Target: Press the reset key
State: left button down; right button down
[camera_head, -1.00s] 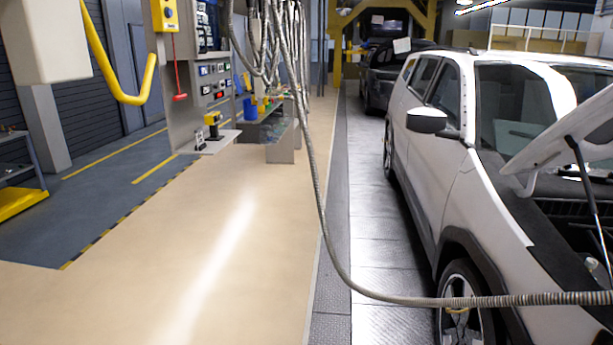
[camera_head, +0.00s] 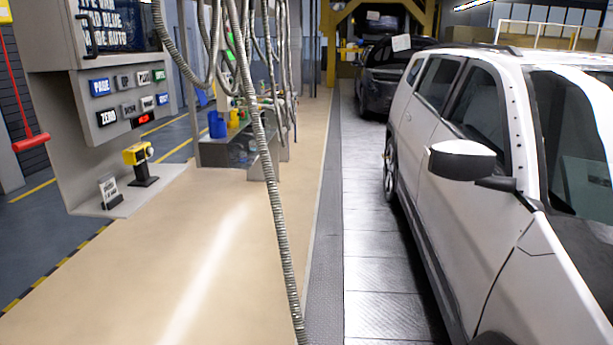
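A grey control panel (camera_head: 75,130) stands at the left, with two rows of small labelled keys. A blue key (camera_head: 101,87) seems to read PAGE and a black key (camera_head: 107,117) seems to read ZERO. The other key labels are too small or angled to read, so I cannot tell which is the reset key. Neither of my grippers is in view.
Below the panel, a shelf holds a yellow device (camera_head: 138,154) and a small sign (camera_head: 109,191). Grey hoses (camera_head: 275,200) hang right of the panel. A white car (camera_head: 450,190) stands on the right.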

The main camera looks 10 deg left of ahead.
aim_at(162, 98)
jog(key=i+u, duration=0.1)
jog(key=i, duration=0.4)
jog(key=i+l+u, duration=0.1)
jog(key=i, duration=0.45)
jog(key=i+l, duration=0.15)
jog(key=i, duration=0.35)
jog(key=i+l+u, duration=0.15)
jog(key=i, duration=0.4)
jog(key=i+l+u, duration=0.15)
jog(key=i+u, duration=0.25)
jog(key=i+l+u, duration=0.6)
jog(key=u, duration=0.15)
jog(key=i+l+u, duration=0.4)
jog(key=k+l, duration=0.05)
jog(key=k, duration=0.05)
